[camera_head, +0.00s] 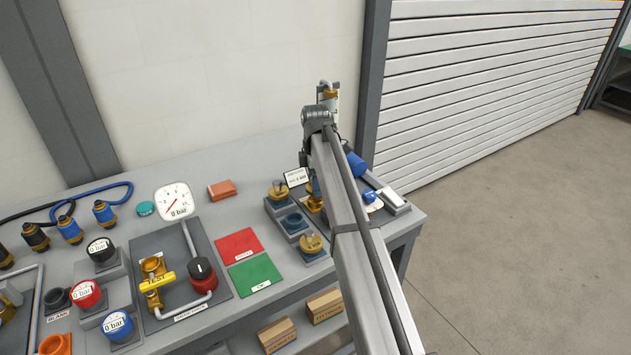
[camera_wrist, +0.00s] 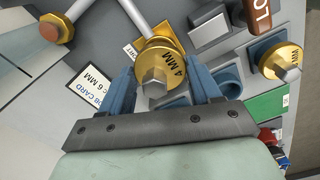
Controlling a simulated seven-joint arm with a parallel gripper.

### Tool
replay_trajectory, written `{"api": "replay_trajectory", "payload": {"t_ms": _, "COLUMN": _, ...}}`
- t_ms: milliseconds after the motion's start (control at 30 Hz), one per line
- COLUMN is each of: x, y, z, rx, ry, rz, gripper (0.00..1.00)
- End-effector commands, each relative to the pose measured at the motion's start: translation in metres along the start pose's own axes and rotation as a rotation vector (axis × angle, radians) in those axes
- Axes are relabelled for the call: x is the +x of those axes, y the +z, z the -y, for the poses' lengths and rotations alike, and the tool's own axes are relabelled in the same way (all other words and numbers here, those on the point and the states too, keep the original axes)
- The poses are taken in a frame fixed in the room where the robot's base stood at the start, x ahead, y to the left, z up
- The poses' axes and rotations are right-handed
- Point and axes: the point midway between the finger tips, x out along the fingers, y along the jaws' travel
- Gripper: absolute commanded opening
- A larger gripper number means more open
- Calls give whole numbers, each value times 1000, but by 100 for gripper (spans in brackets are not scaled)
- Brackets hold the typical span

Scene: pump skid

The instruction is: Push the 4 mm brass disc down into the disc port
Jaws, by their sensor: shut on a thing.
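The brass disc marked 4 MM (camera_wrist: 172,55), with a silver hex stem, is between my gripper's two blue fingers in the wrist view. My gripper (camera_wrist: 160,74) is shut on it. A pale pipe (camera_wrist: 132,16) runs up to the place behind the disc. The disc port is hidden under the disc and fingers, so I cannot tell how deep the disc sits. In the head view my arm covers most of the gripper and the spot below it.
Another brass disc (camera_wrist: 285,58) stands in a holder beside an empty blue socket (camera_wrist: 230,80). The head view shows brass discs (camera_head: 279,190) and (camera_head: 311,243) in the holders. A job card (camera_head: 296,177) stands behind. Red (camera_head: 239,243) and green mats lie clear to the left.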

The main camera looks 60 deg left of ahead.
Motion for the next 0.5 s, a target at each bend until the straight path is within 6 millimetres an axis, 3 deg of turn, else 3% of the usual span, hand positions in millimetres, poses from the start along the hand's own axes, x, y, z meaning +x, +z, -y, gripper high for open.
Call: {"api": "replay_trajectory", "payload": {"t_ms": 500, "x": 8, "y": 0, "z": 0, "rx": 0, "ry": 0, "rz": 0, "gripper": 26}}
